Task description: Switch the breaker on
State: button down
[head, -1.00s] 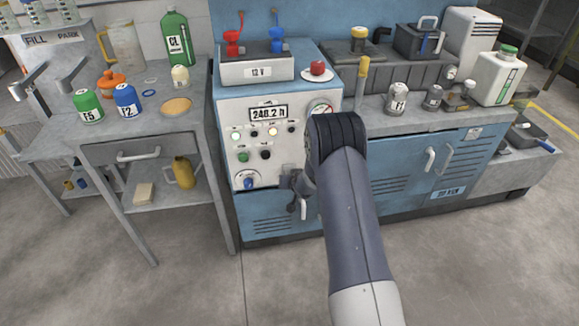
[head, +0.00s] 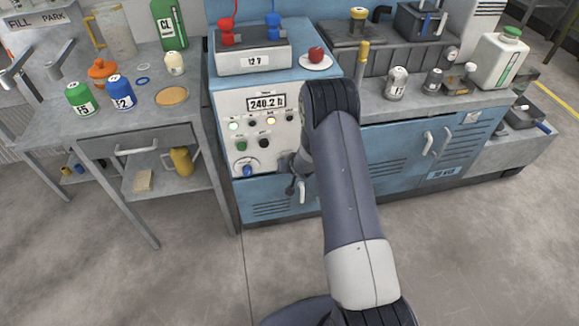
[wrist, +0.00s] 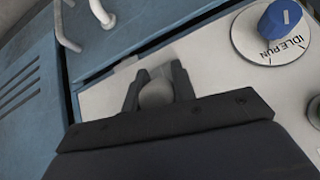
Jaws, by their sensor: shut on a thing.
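The generator's white control panel (head: 226,125) is on the blue cabinet front. It has a display reading about 240.2, small lamps and buttons, and a blue IDLE/RUN knob (head: 248,170). This knob also shows at the top right in the wrist view (wrist: 279,19). My gripper (head: 291,184) is at the panel's lower right, partly hidden by my arm. In the wrist view my gripper (wrist: 157,77) has its two dark fingers on either side of a pale grey rounded part (wrist: 155,95). Most of that part is hidden, so I cannot tell the breaker's position.
A blue cabinet door with a handle (head: 302,191) lies just below my gripper. A grey bench (head: 190,105) with bottles and jars stands to the left. The floor in front is clear.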

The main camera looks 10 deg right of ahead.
jog(key=c, duration=1.2)
grip_release()
jog(key=shift+o, duration=0.2)
jog(key=shift+r, duration=0.1)
jog(key=a+p+v, duration=0.1)
jog(key=v, duration=0.9)
jog(key=shift+s+d+r, duration=0.25)
jog(key=shift+d+r, duration=0.05)
jog(key=shift+d, duration=0.25)
jog(key=shift+w+f, duration=0.1)
jog(key=shift+f, duration=0.05)
jog(key=b+x, duration=0.1)
jog(key=x, duration=0.9)
jog(key=shift+w+f, duration=0.25)
jog(key=shift+f, duration=0.05)
jog(key=shift+s+r, duration=0.15)
jog(key=shift+r, duration=0.05)
